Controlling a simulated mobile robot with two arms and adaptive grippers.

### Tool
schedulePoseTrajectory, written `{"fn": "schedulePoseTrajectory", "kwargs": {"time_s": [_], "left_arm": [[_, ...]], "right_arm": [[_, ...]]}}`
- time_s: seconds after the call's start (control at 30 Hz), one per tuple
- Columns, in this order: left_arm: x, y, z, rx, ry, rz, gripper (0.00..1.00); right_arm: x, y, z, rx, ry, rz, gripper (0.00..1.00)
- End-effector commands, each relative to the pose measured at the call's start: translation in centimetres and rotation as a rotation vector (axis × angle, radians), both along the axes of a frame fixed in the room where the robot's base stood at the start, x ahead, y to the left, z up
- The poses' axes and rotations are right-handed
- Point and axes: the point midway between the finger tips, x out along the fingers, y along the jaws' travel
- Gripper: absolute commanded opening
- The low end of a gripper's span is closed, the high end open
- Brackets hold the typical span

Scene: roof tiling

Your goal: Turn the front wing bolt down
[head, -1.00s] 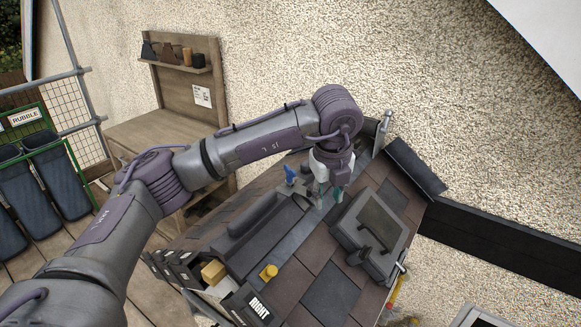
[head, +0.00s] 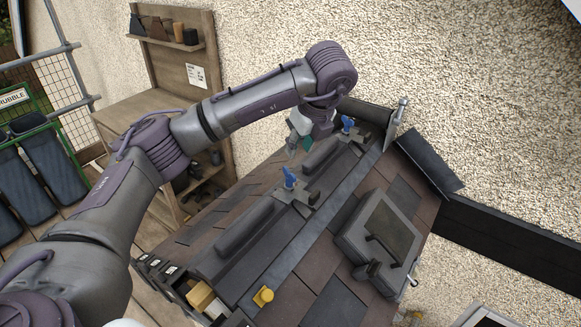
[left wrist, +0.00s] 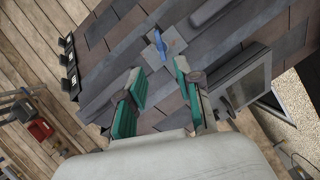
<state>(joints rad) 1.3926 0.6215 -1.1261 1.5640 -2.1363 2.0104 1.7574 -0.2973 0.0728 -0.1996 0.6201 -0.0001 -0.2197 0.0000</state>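Two blue wing bolts stand on the dark roof ridge in the head view. The nearer, front one (head: 289,178) sits on a small grey plate, with its wings up. The farther one (head: 347,123) stands nearer the wall. My left gripper (head: 301,146) hangs behind the front bolt, over the far side of the ridge, apart from both bolts. In the left wrist view its teal-padded fingers (left wrist: 160,92) are spread with nothing between them. One blue wing bolt (left wrist: 159,45) shows beyond the fingertips there; which one is unclear. My right gripper is not seen.
A wooden shelf bench (head: 155,115) stands behind by the wall. Dark bins (head: 45,175) are at left.

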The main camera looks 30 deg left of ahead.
Motion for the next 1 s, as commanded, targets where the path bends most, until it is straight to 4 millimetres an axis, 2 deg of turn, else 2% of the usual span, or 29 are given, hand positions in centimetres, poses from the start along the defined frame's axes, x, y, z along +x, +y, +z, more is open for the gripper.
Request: {"fn": "schedulePoseTrajectory", "kwargs": {"time_s": [0.1, 0.2, 0.33, 0.5, 0.7, 0.97, 1.0], "left_arm": [[0.4, 1.0, -2.1, 0.001, 0.008, 0.004, 0.34], [0.8, 1.7, -4.1, 0.002, 0.007, 0.004, 0.34], [1.4, 2.6, -6.6, 0.001, 0.006, 0.004, 0.34], [1.9, 3.3, -8.9, 0.0, 0.004, 0.002, 0.34], [2.2, 3.7, -10.2, 0.0, 0.0, 0.001, 0.34], [2.2, 3.7, -10.4, 0.0, 0.001, 0.0, 0.34], [2.2, 3.7, -10.4, 0.0, 0.001, 0.0, 0.28]], "right_arm": [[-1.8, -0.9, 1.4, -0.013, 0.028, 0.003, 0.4], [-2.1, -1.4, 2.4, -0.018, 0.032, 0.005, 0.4], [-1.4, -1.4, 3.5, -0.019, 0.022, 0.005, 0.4], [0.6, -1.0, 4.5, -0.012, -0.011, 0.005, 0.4], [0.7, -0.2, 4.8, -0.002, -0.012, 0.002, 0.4], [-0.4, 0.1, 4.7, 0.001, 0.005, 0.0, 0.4], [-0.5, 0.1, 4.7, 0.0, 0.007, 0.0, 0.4]]}}
